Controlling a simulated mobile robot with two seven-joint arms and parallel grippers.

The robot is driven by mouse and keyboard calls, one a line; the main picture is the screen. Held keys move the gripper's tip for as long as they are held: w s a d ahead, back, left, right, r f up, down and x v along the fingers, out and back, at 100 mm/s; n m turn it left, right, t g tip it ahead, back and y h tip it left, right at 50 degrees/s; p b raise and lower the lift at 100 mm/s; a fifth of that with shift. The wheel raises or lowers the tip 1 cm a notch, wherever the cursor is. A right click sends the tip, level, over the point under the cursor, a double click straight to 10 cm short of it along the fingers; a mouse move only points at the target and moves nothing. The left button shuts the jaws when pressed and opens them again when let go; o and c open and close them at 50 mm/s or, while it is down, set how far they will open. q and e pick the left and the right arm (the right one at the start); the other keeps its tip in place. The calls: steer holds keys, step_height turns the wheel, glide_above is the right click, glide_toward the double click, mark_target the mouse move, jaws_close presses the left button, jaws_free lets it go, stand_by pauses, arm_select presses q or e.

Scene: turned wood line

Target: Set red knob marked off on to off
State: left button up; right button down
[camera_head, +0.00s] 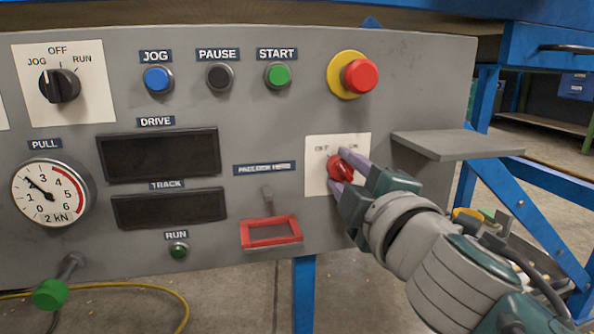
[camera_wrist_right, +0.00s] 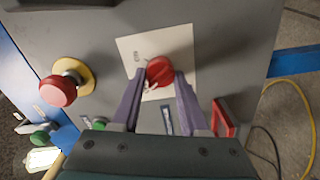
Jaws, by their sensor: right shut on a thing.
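The red knob (camera_head: 340,168) sits on a white plate (camera_head: 316,182) at the right of the grey panel. The plate's labels at its top left and top right are small and hard to read in the head view. My right gripper (camera_head: 339,170) is shut on the red knob, one purple finger on each side of it. In the right wrist view the red knob (camera_wrist_right: 160,70) shows between the fingertips (camera_wrist_right: 160,76), on the white plate (camera_wrist_right: 185,42). I cannot tell exactly where the knob points. My left gripper is not in view.
A red emergency button (camera_head: 360,76) on a yellow ring is above the plate. A grey shelf (camera_head: 455,144) juts out to the right. A red frame (camera_head: 271,233) with a lever is lower left of the knob. A selector, gauge and buttons fill the left.

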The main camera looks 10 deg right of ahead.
steer(key=shift+n, duration=0.9)
steer(key=shift+c, duration=2.1)
jaws_free()
